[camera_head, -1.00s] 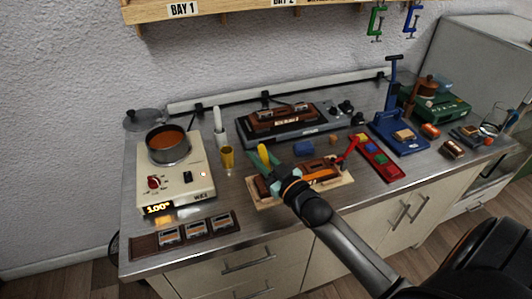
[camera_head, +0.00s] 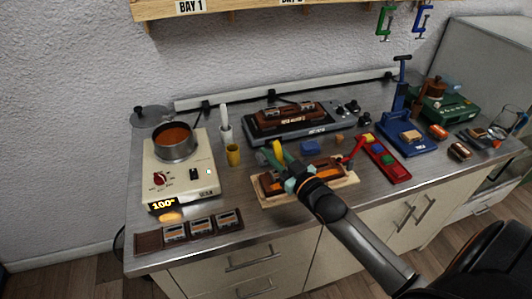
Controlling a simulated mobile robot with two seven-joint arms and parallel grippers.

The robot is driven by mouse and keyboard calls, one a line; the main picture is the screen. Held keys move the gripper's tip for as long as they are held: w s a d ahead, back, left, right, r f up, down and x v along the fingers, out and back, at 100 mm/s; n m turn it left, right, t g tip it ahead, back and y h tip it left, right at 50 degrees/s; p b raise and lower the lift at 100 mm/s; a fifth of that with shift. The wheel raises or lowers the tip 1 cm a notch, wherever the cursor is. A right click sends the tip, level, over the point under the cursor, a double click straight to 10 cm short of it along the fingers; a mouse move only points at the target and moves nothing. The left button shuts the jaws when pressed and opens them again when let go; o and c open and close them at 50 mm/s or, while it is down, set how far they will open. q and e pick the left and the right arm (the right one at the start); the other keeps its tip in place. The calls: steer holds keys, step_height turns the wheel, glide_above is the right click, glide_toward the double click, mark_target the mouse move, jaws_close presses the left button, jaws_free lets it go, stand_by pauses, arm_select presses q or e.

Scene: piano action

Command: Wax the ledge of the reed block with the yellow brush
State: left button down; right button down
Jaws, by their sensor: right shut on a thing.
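The yellow brush (camera_head: 278,149) stands nearly upright in my right gripper (camera_head: 284,168), which is shut on it. Only the upper part of its handle shows; the bristles are hidden behind the gripper and wrist. The reed block (camera_head: 325,170), orange-brown, lies on a pale wooden board (camera_head: 346,180) near the front of the bench. My right gripper is over the left half of the block and hides part of it. I cannot tell whether the brush touches the ledge. My left gripper is not in view.
A hot plate (camera_head: 158,184) with a pot of orange-brown liquid (camera_head: 174,137) stands left. A yellow cup (camera_head: 233,155) is between it and the board. A red tray (camera_head: 386,158) and blue press (camera_head: 401,100) stand right. Dark framed pieces (camera_head: 202,225) lie along the front left edge.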

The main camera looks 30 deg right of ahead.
steer(key=shift+d, duration=0.1)
steer(key=shift+s+d, duration=0.2)
steer(key=shift+d, duration=0.6)
steer(key=shift+s+d, duration=0.2)
steer(key=shift+d, duration=0.55)
steer(key=shift+d, duration=0.1)
steer(key=shift+s+d+f, duration=0.1)
steer(key=shift+d, duration=0.15)
steer(key=shift+s+d, duration=0.15)
steer(key=shift+d, duration=0.5)
steer(key=shift+s+d, duration=0.15)
steer(key=shift+d, duration=0.45)
steer(key=shift+s+d, duration=0.2)
steer(key=shift+d, duration=0.6)
steer(key=shift+s+d, duration=0.2)
steer(key=shift+d, duration=0.6)
